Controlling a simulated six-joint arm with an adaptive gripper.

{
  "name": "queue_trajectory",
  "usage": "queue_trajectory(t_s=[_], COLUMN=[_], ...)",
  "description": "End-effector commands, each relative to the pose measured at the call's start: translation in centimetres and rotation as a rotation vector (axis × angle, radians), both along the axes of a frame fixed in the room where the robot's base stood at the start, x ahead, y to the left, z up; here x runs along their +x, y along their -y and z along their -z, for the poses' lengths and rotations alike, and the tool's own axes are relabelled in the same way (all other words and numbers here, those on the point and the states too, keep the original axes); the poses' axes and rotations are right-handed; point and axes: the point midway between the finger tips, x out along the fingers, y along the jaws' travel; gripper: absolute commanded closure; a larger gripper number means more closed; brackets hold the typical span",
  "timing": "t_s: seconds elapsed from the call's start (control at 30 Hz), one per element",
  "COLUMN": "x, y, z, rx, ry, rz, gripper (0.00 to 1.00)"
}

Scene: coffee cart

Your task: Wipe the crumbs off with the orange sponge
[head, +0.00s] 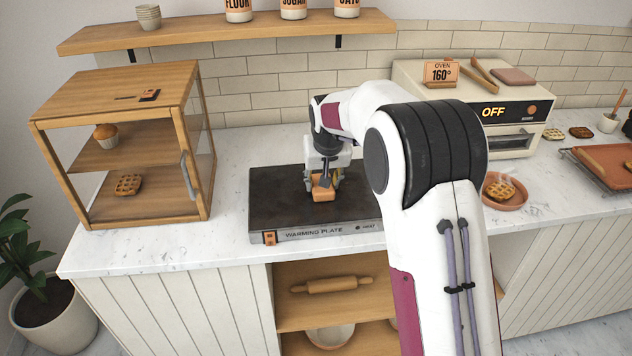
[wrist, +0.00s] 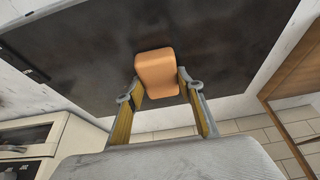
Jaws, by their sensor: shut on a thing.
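The orange sponge (head: 324,194) is on or just above the dark top of the warming plate (head: 275,208). My gripper (head: 323,182) is shut on the sponge from above, one finger on each side. In the wrist view the sponge (wrist: 157,74) sits between the two fingertips (wrist: 160,88), in front of the dark plate surface (wrist: 225,45). I cannot tell whether the sponge's underside touches the plate. No crumbs can be made out on the plate in either view; part of it is hidden behind my arm.
A wooden display case (head: 190,140) with a muffin and a waffle stands left of the plate. An oven (head: 515,140) stands behind on the right. A terracotta dish (head: 513,196) with a waffle is right of my arm. Bare marble counter (head: 232,205) lies between case and plate.

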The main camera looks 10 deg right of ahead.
Motion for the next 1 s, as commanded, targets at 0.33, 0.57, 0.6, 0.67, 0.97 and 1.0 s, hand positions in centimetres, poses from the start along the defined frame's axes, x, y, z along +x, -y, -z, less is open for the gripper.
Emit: queue_trajectory(t_s=[0.33,0.57,0.6,0.67,0.97,1.0], x=[0.0,0.0,0.0,0.0,-0.1,-0.1], y=[3.3,5.4,5.8,6.2,7.5,7.1], z=[0.2,0.1,0.1,0.1,0.1,0.2], rx=[-0.001,-0.001,-0.001,0.0,-0.001,0.0], ry=[-0.002,-0.003,-0.002,-0.003,-0.003,-0.004], rz=[0.001,0.001,0.001,0.002,-0.004,-0.003], gripper=[0.83,0.83,0.83,0.83,0.83,0.83])
